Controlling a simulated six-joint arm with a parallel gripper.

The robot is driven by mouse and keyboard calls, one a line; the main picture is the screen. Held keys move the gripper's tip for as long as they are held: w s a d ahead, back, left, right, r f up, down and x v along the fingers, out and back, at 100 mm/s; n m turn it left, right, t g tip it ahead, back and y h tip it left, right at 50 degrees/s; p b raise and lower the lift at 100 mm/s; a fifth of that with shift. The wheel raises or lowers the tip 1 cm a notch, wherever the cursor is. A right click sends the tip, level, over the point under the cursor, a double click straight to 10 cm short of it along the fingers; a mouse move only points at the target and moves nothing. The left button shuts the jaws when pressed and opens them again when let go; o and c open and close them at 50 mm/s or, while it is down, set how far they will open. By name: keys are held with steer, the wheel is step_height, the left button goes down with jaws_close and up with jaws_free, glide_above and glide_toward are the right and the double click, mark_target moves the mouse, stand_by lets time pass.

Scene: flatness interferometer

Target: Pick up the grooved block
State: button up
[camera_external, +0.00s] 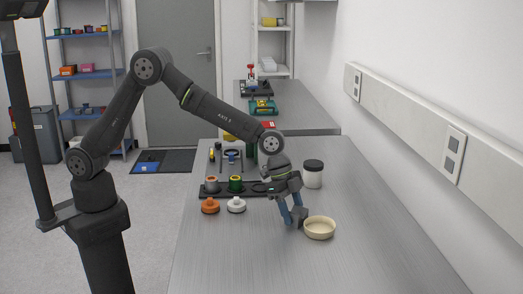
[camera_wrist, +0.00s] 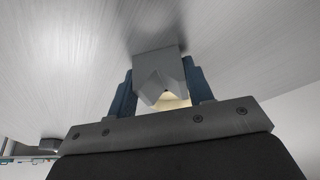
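The grooved block is a grey block with a V-shaped notch. In the wrist view the grooved block (camera_wrist: 158,64) sits between the two blue fingers of my gripper (camera_wrist: 158,82), its notch facing the camera. Both fingers appear to touch its sides, so my gripper looks shut on it. In the external view my gripper (camera_external: 293,212) points down low over the steel table, and the block (camera_external: 299,216) shows small and partly hidden at the fingertips. A dark shadow lies beside the block; whether it touches the table I cannot tell.
A cream round dish (camera_external: 319,229) stands just right of my gripper. A jar with a black lid (camera_external: 313,174) is behind it. A dark rack (camera_external: 211,192) with cylinders, an orange knob (camera_external: 210,206) and a white knob (camera_external: 236,205) are to the left. The table front (camera_external: 300,270) is clear.

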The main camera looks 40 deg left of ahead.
steer(key=c, duration=0.6)
steer(key=shift+o, duration=0.2)
steer(key=shift+r, duration=0.2)
steer(key=shift+r, duration=0.3)
steer(key=r, duration=0.3)
steer(key=shift+s+r, duration=0.2)
steer(key=shift+r, duration=0.15)
steer(key=s+r, duration=0.6)
steer(key=s, duration=0.5)
steer(key=n+t, duration=0.2)
steer(key=n, duration=0.2)
glide_above(302, 218)
steer(key=f, duration=0.4)
steer(key=shift+w+a, duration=0.2)
steer(key=shift+w, duration=0.2)
steer(key=shift+f, duration=1.95)
